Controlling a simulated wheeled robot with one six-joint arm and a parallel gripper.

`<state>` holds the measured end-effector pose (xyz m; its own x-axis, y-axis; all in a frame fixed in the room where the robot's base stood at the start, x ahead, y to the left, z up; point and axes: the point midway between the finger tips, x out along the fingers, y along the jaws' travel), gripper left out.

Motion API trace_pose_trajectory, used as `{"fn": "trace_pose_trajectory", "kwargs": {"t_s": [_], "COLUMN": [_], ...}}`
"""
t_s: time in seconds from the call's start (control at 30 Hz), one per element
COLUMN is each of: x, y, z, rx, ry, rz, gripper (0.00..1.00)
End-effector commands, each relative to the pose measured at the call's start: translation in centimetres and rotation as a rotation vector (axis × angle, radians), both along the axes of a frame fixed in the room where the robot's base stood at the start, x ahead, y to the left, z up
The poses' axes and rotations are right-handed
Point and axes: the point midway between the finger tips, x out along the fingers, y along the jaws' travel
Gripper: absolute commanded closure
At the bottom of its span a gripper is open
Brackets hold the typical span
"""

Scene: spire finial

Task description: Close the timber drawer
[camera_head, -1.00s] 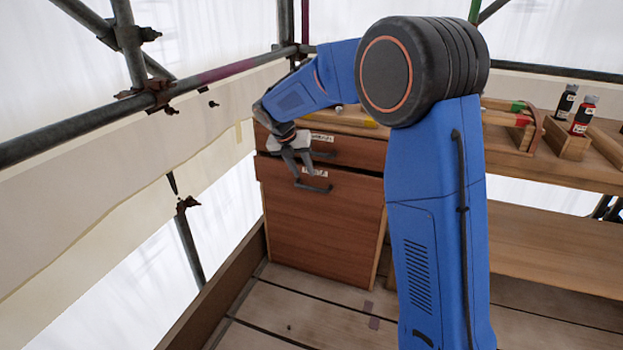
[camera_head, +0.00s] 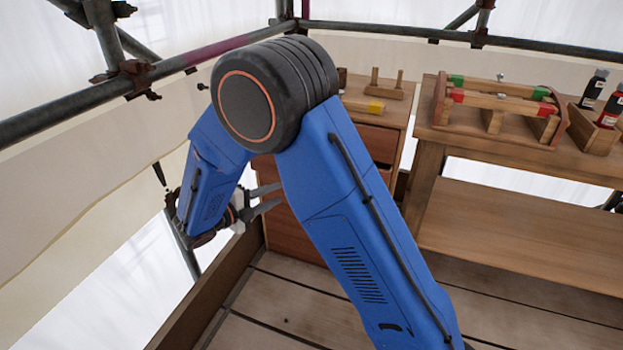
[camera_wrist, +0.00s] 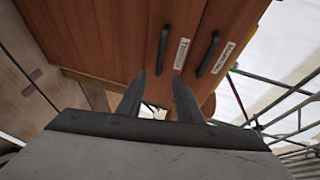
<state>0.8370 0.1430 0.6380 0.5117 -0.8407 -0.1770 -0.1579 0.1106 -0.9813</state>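The wooden drawer cabinet (camera_head: 290,238) stands at left centre, partly hidden behind my arm. In the wrist view its tall lower drawer front (camera_wrist: 110,35) and narrower upper drawer front (camera_wrist: 225,22) each carry a dark handle and a white label. The label on the lower front (camera_wrist: 181,53) is too small to read surely. The lower front seems to stand out from the upper one, with a dark gap above it. My gripper (camera_head: 277,198) is open and empty at the cabinet's left front; its two fingers (camera_wrist: 158,88) point towards the lower front. Contact cannot be told.
A workbench (camera_head: 520,160) with a wooden rack (camera_head: 495,98) and bottles (camera_head: 592,88) is at the right. A yellow block (camera_head: 376,107) lies on the cabinet top. Scaffold tubes (camera_head: 75,112) and a timber kerb (camera_head: 215,290) bound the left. The plank floor (camera_head: 290,290) is clear.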

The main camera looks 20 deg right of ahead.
Motion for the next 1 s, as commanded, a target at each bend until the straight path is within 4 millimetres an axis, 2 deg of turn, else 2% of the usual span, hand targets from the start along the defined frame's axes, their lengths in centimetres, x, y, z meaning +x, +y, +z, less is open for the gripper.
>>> {"fn": "trace_pose_trajectory", "kwargs": {"t_s": [0.17,0.8,1.0], "x": [1.0,6.7,8.0], "y": [-1.9,-11.4,-13.5], "z": [-0.4,-2.4,-2.9], "rx": [0.001,0.002,0.003], "ry": [0.0,0.002,0.0], "rz": [-0.005,-0.007,-0.005], "gripper": [0.67,0.67,0.67]}}
